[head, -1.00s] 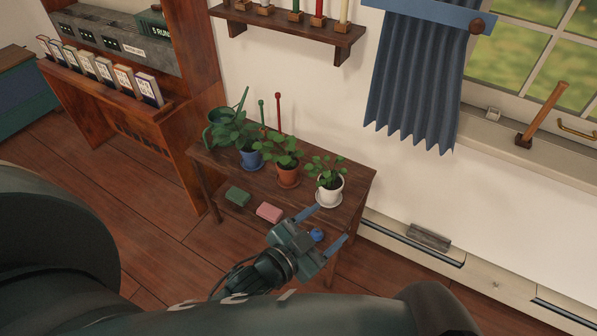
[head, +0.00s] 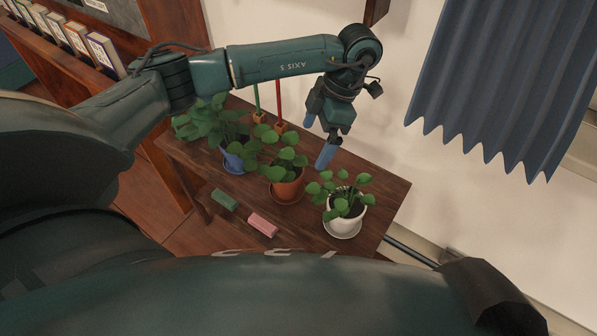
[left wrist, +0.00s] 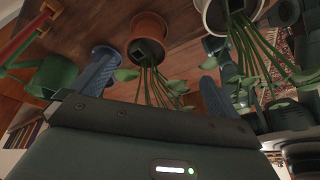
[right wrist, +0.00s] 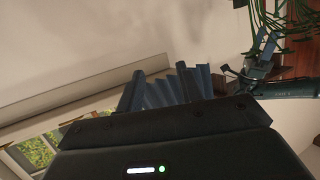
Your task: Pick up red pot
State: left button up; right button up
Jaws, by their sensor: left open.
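The red pot, a terracotta one (head: 287,190) with a leafy plant, stands on a saucer on the wooden table (head: 385,205), between a blue pot (head: 233,161) and a white pot (head: 343,212). My left gripper (head: 319,141) is open and empty. It points down over the table's back part, beyond the terracotta pot and apart from it. In the left wrist view the terracotta pot (left wrist: 149,27) appears past the gap between the two blue fingers, with leaves hanging across. My right gripper (right wrist: 167,88) looks open, with blue pleats behind its fingers; it is outside the head view.
A green block (head: 224,199) and a pink block (head: 262,224) lie along the table's front edge. A green stick (head: 257,97) and a red stick (head: 280,100) stand at the back. A blue curtain (head: 490,90) hangs at right. Books (head: 75,35) stand at upper left.

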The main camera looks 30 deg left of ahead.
aim_at(293, 161)
pick_arm(q)
jog(key=shift+y, duration=0.5)
jog(key=b+x, duration=0.1)
jog(key=x, duration=0.1)
jog(key=a+x, duration=0.1)
jog(key=x, duration=0.2)
jog(key=b+x, duration=0.1)
jog(key=x, duration=0.2)
jog(key=shift+w+a+r+b, duration=0.15)
jog(key=shift+w+a+b, duration=0.05)
jog(key=shift+a+b, duration=0.15)
jog(key=shift+w+b+x, duration=0.1)
jog(key=shift+b+x, duration=0.2)
jog(key=shift+x, duration=1)
jog(key=shift+w+b+x, duration=0.15)
jog(key=shift+b+x, duration=0.1)
jog(key=shift+x, duration=1.05)
pick_arm(e)
jog(key=shift+n, duration=0.7)
jog(key=f, duration=0.1)
jog(key=a+f, duration=0.1)
jog(key=f, duration=0.2)
jog(key=shift+w+a+f, duration=0.1)
jog(key=shift+w+a, duration=0.25)
jog(key=shift+a, duration=0.05)
pick_arm(q)
jog(key=shift+c, duration=0.2)
